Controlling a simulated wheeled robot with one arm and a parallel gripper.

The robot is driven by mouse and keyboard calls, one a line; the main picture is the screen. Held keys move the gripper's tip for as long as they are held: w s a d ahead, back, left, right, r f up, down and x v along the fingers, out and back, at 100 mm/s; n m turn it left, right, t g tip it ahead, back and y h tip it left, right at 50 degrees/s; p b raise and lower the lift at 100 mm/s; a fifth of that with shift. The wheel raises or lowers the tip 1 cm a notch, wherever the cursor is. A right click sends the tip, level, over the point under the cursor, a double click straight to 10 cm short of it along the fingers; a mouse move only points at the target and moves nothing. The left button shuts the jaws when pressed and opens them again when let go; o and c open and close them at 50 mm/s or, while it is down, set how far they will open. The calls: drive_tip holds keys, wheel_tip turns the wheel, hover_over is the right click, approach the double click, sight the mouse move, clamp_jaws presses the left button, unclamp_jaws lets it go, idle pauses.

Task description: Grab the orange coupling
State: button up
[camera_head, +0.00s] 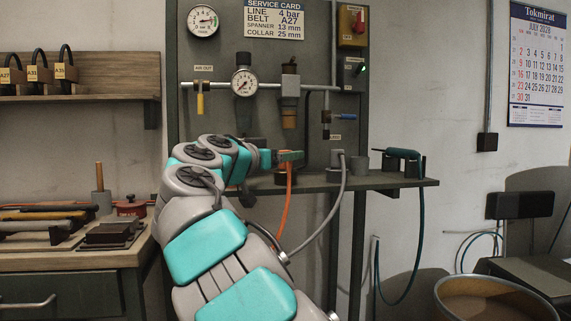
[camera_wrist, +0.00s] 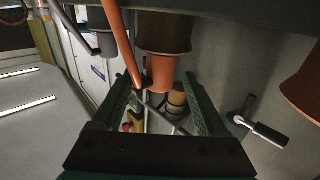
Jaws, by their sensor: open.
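An orange, tapered part that looks like the coupling (camera_wrist: 161,72) shows in the wrist view, with a wider brown collar (camera_wrist: 165,32) above it in the picture. My gripper (camera_wrist: 160,88) is open. Its two dark green fingers appear on either side of the orange part, but I cannot tell whether they touch it.
A grey coupling (camera_head: 338,158) with a grey hose stands on the shelf (camera_head: 388,181) just right of my gripper. A gauge (camera_head: 244,82) and pipe fittings hang above. Another orange part (camera_wrist: 305,84) is at right in the wrist view.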

drive_tip(key=shift+w+d, duration=0.3)
drive_tip(key=shift+w, duration=0.2)
drive_tip(key=shift+c, duration=0.3)
clamp_jaws()
